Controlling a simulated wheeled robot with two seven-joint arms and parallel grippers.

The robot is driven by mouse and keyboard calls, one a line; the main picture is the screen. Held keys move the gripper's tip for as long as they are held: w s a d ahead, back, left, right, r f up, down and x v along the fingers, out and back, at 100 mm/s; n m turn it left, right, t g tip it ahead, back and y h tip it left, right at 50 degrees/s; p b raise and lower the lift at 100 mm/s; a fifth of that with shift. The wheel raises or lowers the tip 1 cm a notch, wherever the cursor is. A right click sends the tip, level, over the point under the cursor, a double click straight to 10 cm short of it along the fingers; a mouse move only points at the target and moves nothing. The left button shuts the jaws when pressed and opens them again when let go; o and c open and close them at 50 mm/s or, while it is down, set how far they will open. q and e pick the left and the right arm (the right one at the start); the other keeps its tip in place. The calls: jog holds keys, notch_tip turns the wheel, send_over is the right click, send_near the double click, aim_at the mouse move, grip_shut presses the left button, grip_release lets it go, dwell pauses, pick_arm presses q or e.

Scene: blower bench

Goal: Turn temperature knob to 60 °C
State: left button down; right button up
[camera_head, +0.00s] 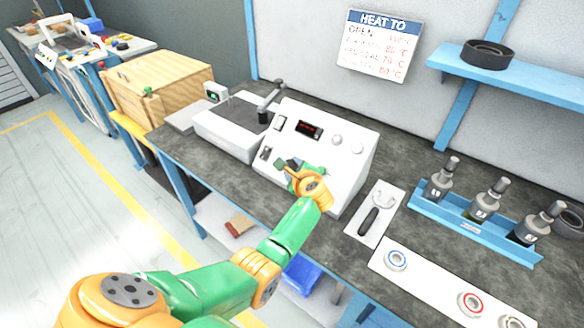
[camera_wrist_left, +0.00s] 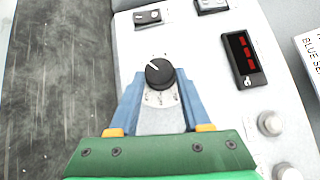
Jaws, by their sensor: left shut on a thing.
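The temperature knob (camera_wrist_left: 160,73) is a round black knob with a white pointer line, on a pale printed dial on the sloped white control panel (camera_head: 345,150). In the wrist view the pointer is toward the upper left of the knob. My left gripper (camera_wrist_left: 161,85) has its blue fingers on both sides of the knob and is shut on it. In the head view the left gripper (camera_head: 289,165) is at the panel's lower left and hides the knob. A red digital display (camera_wrist_left: 243,58) sits beside the knob; its digits are too blurred to read. My right gripper is not in view.
Black switches (camera_wrist_left: 148,16) and two round pale buttons (camera_wrist_left: 270,123) are on the panel near the knob. A tool on a white plate (camera_head: 375,213), a blue rack of bottles (camera_head: 478,225) and a wooden crate (camera_head: 160,85) stand around. A "HEAT TO" sign (camera_head: 380,45) hangs behind.

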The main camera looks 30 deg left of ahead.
pick_arm(q)
jog(key=shift+w+r+n+g, duration=0.15)
jog(key=shift+n+g, duration=0.25)
jog(key=shift+n, duration=0.2)
jog(key=shift+c, duration=1.8)
grip_release()
jog(key=shift+a, duration=0.1)
jog(key=p+v, duration=0.1)
jog(key=v, duration=0.6)
jog(key=shift+p, duration=0.4)
